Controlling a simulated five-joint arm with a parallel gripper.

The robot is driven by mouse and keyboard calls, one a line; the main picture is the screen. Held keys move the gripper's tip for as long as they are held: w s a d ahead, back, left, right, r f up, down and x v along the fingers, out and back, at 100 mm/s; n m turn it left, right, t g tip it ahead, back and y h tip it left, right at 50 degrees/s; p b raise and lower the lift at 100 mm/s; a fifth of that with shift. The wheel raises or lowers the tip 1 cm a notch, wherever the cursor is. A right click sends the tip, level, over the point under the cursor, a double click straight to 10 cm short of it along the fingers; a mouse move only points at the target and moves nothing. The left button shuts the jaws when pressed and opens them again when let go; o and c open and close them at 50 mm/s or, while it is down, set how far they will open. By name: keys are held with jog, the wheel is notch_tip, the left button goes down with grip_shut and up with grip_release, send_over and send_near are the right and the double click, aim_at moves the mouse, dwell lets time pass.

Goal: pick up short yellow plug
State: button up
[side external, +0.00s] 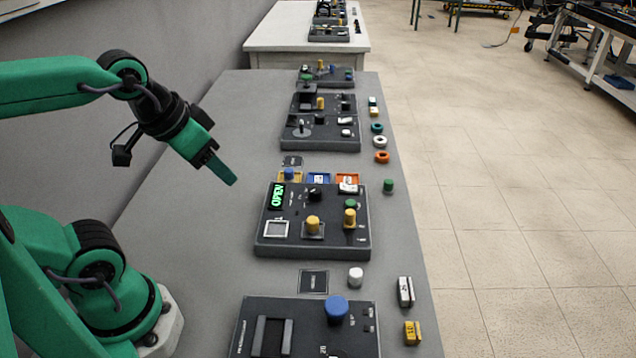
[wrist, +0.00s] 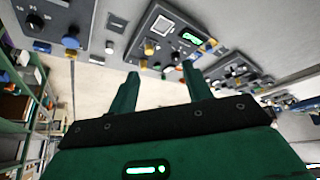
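Two yellow plugs stand upright on the middle dark panel in the side external view. The shorter-looking yellow plug (side external: 313,224) sits in a square black seat right of the white square. A taller yellow plug (side external: 350,218) stands to its right. The shorter plug seems to show in the wrist view (wrist: 149,48), beyond my fingertips. My gripper (side external: 229,181) is in the air, left of and above the panel. In the wrist view my gripper (wrist: 160,72) has its two green fingers apart with nothing between them.
The middle panel (side external: 262,247) also carries a green lit OPEN display (side external: 277,196), a black knob (side external: 315,193) and a green plug (side external: 351,204). A blue knob (side external: 336,308) stands on the front panel. Loose rings and blocks lie along the right edge.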

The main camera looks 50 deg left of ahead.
jog(key=shift+w, duration=0.1)
jog(key=m+g, duration=0.5)
jog(key=m, duration=0.2)
send_near(312, 219)
jog(key=shift+f, duration=0.1)
jog(key=shift+f+g, duration=0.3)
jog(key=shift+f, duration=0.15)
jog(key=shift+w+f, duration=0.2)
jog(key=shift+f, duration=3.7)
jog(key=c, duration=1.1)
jog(key=shift+o, duration=0.2)
